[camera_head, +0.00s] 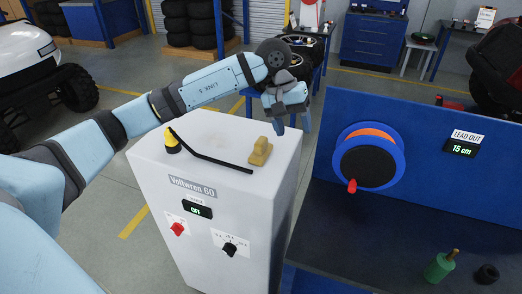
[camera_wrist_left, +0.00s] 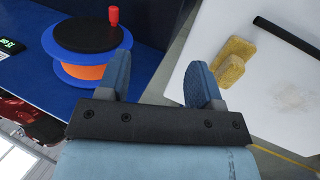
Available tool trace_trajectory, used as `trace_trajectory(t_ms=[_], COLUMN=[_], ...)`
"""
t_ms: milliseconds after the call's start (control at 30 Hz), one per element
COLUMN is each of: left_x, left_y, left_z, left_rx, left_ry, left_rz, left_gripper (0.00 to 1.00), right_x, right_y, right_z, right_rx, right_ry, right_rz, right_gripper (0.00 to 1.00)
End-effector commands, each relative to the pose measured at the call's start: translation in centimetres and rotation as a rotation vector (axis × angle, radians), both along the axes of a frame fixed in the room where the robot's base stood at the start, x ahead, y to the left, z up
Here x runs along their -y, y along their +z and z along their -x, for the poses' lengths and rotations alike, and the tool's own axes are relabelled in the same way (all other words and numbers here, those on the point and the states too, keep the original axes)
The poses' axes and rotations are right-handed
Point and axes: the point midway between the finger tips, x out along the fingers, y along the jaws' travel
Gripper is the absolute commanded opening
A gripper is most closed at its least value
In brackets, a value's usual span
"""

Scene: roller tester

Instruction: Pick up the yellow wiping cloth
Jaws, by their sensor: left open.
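The yellow wiping cloth (camera_head: 260,152) lies as a small lumpy bundle on the white top of the Voltwren 60 cabinet (camera_head: 215,145), near its right edge. In the left wrist view the cloth (camera_wrist_left: 236,50) shows as two yellow folds or pieces, to the right of the fingers. My left gripper (camera_head: 292,124) is open and empty, above and to the right of the cloth, apart from it. Its two blue fingers (camera_wrist_left: 158,82) straddle the gap between the bench and the cabinet. My right gripper is out of view.
A black rod with a yellow end (camera_head: 212,155) lies left of the cloth. A greyish smudge (camera_wrist_left: 292,96) marks the white top. Right of the cabinet is a blue bench panel with a reel (camera_head: 368,160). A green bottle-like object (camera_head: 439,267) stands on the bench.

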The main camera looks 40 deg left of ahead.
Motion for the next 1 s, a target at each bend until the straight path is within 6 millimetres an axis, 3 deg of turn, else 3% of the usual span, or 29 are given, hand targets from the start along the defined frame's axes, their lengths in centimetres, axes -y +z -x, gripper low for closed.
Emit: trace_trajectory(t_ms=[33, 100, 233, 367, 700, 1000], left_x=[-2.6, -5.4, -8.3, -8.9, -8.8, -9.2], left_y=[1.0, 2.0, 3.0, 1.8, -4.3, -6.7], left_z=[-0.6, -0.9, -1.0, -1.0, -0.9, -0.7], left_rx=[0.013, 0.010, -0.006, -0.016, -0.014, -0.016], left_ry=[-0.018, -0.044, -0.069, -0.076, -0.074, -0.074], left_rz=[-0.103, -0.219, -0.334, -0.360, -0.356, -0.354], left_gripper=[0.60, 0.60, 0.60, 0.60, 0.60, 0.60], right_x=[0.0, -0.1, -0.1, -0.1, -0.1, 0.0], right_y=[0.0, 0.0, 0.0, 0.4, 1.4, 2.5], right_z=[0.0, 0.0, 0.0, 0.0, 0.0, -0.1], right_rx=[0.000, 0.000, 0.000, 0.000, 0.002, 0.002], right_ry=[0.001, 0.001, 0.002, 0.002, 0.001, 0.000], right_rz=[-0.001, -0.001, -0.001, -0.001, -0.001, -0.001], right_gripper=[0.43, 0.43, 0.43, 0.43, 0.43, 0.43])
